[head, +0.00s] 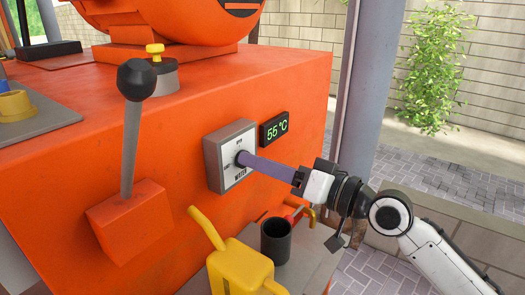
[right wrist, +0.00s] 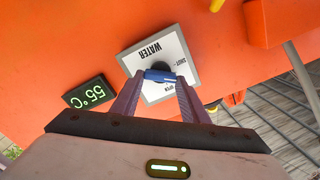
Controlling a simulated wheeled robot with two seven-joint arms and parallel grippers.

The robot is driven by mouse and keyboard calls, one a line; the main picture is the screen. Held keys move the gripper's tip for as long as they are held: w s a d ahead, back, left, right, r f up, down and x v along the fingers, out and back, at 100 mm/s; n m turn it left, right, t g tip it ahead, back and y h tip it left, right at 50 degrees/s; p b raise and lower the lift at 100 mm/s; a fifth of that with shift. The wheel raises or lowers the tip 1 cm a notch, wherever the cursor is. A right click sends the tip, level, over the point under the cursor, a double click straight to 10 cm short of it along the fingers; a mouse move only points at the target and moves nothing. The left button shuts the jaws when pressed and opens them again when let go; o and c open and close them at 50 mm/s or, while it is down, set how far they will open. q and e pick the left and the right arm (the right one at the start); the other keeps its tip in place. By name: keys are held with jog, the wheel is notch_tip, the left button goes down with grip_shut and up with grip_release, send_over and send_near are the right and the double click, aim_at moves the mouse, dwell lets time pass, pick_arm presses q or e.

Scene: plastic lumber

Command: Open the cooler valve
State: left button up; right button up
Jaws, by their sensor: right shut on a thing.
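The cooler valve is a grey-framed white panel (head: 214,166) on the side of the orange machine, marked WATER, with a dark round knob at its centre. It also shows upside down in the right wrist view (right wrist: 132,62), where the words SHUT and OPEN can be read. A blue handle (right wrist: 158,75) crosses the knob there. My right gripper (head: 246,159) reaches in from the right, and its purple fingers (right wrist: 160,80) close on the handle from both sides. The fingers partly cover the panel. My left gripper is not in view.
A display reading 55 °C (head: 274,128) is beside the panel. A lever with a black knob (head: 136,80) rises at the left. Below are a yellow can (head: 238,270), a black cup (head: 275,242) and a small yellow tap. Paving lies open at the right.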

pick_arm(q)
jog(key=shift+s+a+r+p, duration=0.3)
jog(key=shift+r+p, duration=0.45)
jog(key=shift+p, duration=0.4)
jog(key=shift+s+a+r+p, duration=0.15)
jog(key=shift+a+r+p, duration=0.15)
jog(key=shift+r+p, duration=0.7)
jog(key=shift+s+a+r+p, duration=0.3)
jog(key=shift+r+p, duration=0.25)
jog(key=shift+p, duration=0.75)
pick_arm(e)
jog(key=shift+w+d+f+m, duration=0.1)
jog(key=shift+f+m, duration=0.05)
jog(key=shift+m, duration=5.15)
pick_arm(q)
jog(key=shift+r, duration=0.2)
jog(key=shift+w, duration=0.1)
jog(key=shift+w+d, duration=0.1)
pick_arm(e)
jog(key=o, duration=1.1)
jog(key=shift+c, duration=0.2)
